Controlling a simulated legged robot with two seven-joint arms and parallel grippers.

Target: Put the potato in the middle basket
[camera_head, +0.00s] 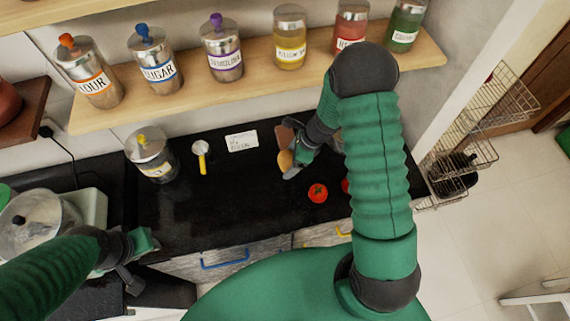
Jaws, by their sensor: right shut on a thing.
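The potato (285,161) is tan and sits at the jaws of my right gripper (291,166), over the black counter. My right gripper is shut on it, and the jaws partly hide it. The wire basket rack stands at the right beyond the wall end, with its tiers one above another. Its middle basket (468,152) is well to the right of my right gripper. My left gripper (138,262) is at the lower left, apart from the potato; its jaw opening is unclear.
A tomato (317,193) lies on the counter (240,200), with another red thing partly behind my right arm. A jar (151,155), a white scoop (201,150) and a label card (242,141) are at the back. A shelf (260,75) of labelled jars hangs above.

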